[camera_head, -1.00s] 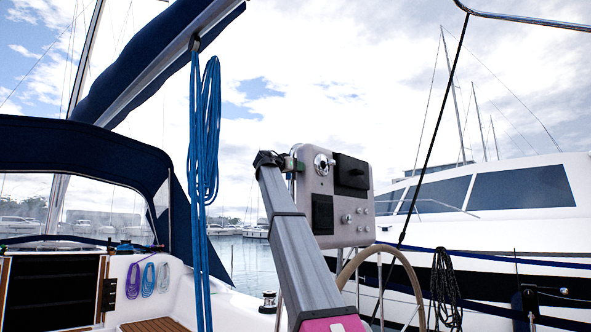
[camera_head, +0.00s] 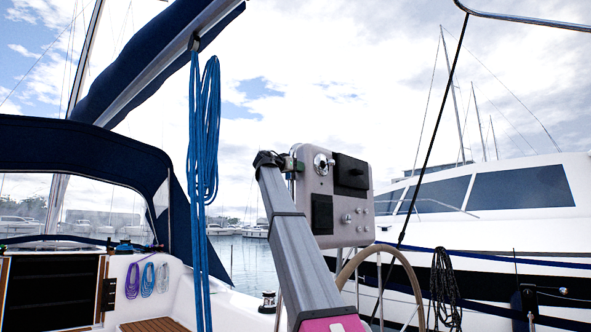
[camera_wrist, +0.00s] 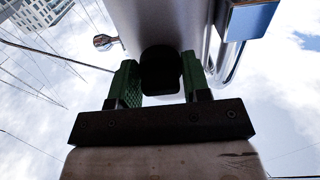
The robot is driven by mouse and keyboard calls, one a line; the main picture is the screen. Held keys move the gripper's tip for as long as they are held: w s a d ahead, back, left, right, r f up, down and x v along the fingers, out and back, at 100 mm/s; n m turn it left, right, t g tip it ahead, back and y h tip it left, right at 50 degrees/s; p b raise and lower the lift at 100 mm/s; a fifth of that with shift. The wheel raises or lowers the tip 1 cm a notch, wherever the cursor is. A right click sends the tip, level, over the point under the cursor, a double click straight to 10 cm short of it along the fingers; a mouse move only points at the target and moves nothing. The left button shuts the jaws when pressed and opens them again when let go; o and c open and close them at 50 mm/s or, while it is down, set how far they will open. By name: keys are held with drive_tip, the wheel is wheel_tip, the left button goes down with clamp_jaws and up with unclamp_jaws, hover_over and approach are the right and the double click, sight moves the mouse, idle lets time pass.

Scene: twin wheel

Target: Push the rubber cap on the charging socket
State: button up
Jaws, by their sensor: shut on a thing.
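The grey control panel box (camera_head: 340,225) stands above the steering wheel in the head view. My gripper (camera_head: 292,163) is at its upper left edge, partly behind my arm. In the wrist view, my gripper (camera_wrist: 159,80) has green ridged finger pads on both sides of a black rounded piece, which looks like the rubber cap (camera_wrist: 160,68). The fingers are shut on it. The cap lies against the pale panel surface (camera_wrist: 155,22). The charging socket is hidden, and I cannot tell how far the cap sits in it.
The panel front carries a chrome round fitting (camera_head: 322,164), black covers (camera_head: 351,172) and small knobs. The steering wheel (camera_head: 400,262) is below. Blue ropes (camera_head: 203,150) hang to the left of my arm. A chrome knob (camera_wrist: 104,42) juts out in the wrist view.

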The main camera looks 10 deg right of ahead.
idle(0.5)
drive_tip(key=o, duration=1.1)
drive_tip(key=v, duration=1)
drive_tip(key=shift+s+a, duration=0.25)
drive_tip(key=shift+a, duration=0.05)
